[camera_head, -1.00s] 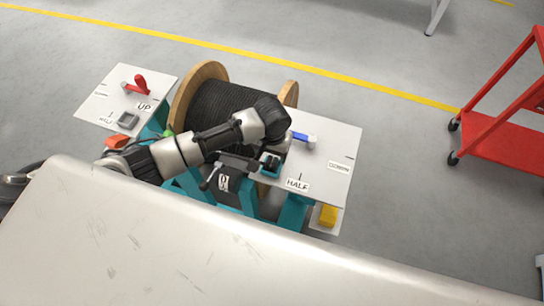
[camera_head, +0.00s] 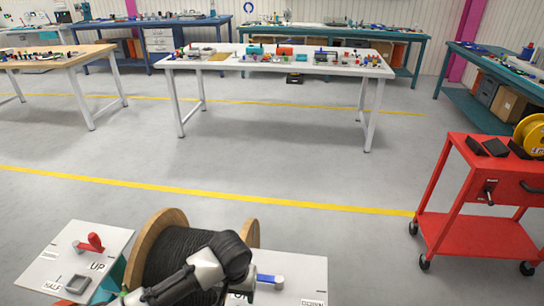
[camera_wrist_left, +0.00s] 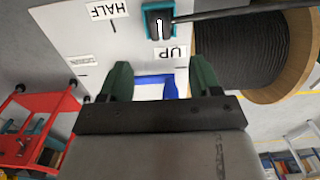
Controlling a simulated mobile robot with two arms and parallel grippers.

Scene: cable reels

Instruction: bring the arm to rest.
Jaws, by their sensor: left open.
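My left arm (camera_head: 205,268) reaches in low in the head view, in front of the black cable reel (camera_head: 180,245) with wooden flanges. Its gripper is not clear in that view. In the left wrist view my left gripper (camera_wrist_left: 162,75) is open, with two dark green fingers apart. A blue lever handle (camera_wrist_left: 155,80) shows between and beyond the fingers; I cannot tell whether they touch it. The blue lever also shows in the head view (camera_head: 270,280), on the white right panel (camera_head: 303,268). The right gripper is out of view.
A white left panel (camera_head: 40,262) carries a red lever (camera_head: 93,243). A red cart (camera_head: 470,235) with a yellow reel (camera_head: 530,135) stands at right. A white workbench (camera_head: 280,68) stands farther back. The floor between is clear.

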